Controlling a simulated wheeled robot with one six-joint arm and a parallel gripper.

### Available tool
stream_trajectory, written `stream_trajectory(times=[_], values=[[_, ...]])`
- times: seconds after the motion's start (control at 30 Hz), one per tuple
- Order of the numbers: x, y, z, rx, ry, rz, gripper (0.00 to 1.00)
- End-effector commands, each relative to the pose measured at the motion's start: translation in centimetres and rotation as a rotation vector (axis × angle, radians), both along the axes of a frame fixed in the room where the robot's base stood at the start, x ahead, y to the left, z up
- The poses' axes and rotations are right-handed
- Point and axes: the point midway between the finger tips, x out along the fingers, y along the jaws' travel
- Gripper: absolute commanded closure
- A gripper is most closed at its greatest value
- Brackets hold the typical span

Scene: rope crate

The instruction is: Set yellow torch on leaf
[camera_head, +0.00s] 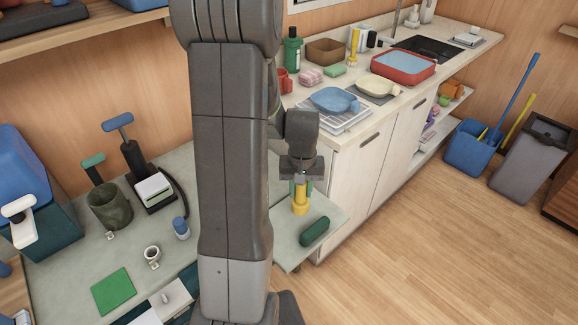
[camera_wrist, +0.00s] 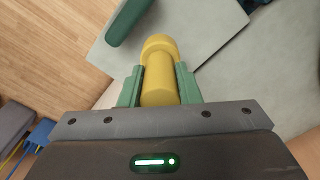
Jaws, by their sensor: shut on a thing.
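The yellow torch (camera_head: 299,203) is upright, wide end down, between the green fingers of my gripper (camera_head: 301,187). In the wrist view the torch (camera_wrist: 158,85) sits between both fingers of my gripper (camera_wrist: 158,72), which is shut on it. The leaf (camera_head: 334,208) is the pale grey-green flap at the right end of the worktable, below the torch. The leaf also shows in the wrist view (camera_wrist: 205,30). I cannot tell whether the torch's lower end touches the leaf. My arm hides part of the leaf's left side.
A dark green rounded object (camera_head: 314,232) lies on the leaf near its front edge, close to the torch. The counter (camera_head: 330,150) with a dish rack stands just behind. Open floor (camera_head: 420,260) lies to the right. A green cup (camera_head: 110,207) stands on the table's left.

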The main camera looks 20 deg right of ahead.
Motion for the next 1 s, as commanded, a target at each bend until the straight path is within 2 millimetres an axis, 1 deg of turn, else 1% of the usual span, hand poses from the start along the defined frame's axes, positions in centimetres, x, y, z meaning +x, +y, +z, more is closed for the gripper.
stream_trajectory(times=[0.43, 0.57, 0.77, 1.0], values=[[0.0, 0.0, 0.0, 0.0, 0.0, 0.0, 1.0], [-0.1, 0.0, -0.3, 0.0, 0.0, 0.0, 1.0], [-0.1, 0.0, -1.7, 0.0, 0.0, 0.0, 1.0], [-0.1, 0.0, -4.3, 0.0, 0.001, 0.0, 1.0]])
